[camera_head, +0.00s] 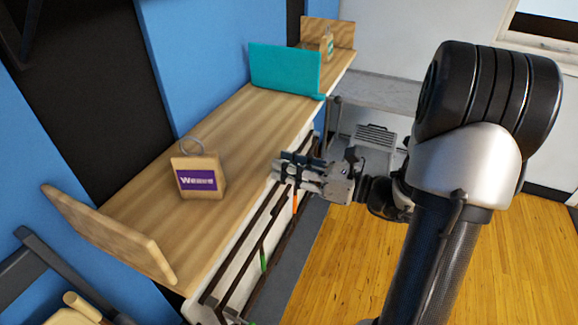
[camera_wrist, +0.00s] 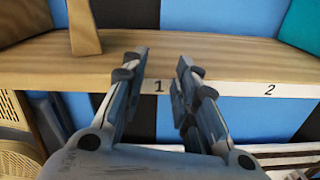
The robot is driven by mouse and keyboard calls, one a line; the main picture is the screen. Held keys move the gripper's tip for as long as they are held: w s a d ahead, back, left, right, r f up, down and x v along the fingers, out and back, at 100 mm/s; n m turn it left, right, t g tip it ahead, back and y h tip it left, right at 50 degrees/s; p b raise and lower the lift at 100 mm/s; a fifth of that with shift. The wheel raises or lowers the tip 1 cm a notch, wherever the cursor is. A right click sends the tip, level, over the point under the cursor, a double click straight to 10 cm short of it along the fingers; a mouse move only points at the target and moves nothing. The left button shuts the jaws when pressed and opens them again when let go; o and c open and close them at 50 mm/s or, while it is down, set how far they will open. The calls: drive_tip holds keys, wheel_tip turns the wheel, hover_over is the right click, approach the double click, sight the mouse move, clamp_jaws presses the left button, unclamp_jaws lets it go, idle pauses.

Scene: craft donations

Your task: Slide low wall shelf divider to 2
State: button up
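The low wall shelf (camera_head: 245,125) is a long light-wood board, and its front edge also shows in the wrist view (camera_wrist: 225,87). The teal divider (camera_head: 285,69) stands upright across the shelf, toward the far end. Its edge shows at the top right of the wrist view (camera_wrist: 304,24), to the right of the label 2 (camera_wrist: 269,90). The label 1 (camera_wrist: 158,87) is on the front edge between my fingers. My gripper (camera_head: 279,167) is open and empty at the shelf's front edge, between the tan box and the divider, apart from the divider.
A tan box (camera_head: 197,178) with a purple label and ring stands on the near part of the shelf. Wooden end panels (camera_head: 110,235) close the shelf's ends. A small tagged item (camera_head: 327,45) stands beyond the divider. Dark rails (camera_head: 262,225) run below the front edge.

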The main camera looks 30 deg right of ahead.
clamp_jaws()
drive_tip(key=c, duration=0.5)
unclamp_jaws()
drive_tip(key=shift+c, duration=0.2)
drive_tip(key=o, duration=1)
drive_tip(key=shift+c, duration=0.2)
drive_tip(key=v, duration=1.2)
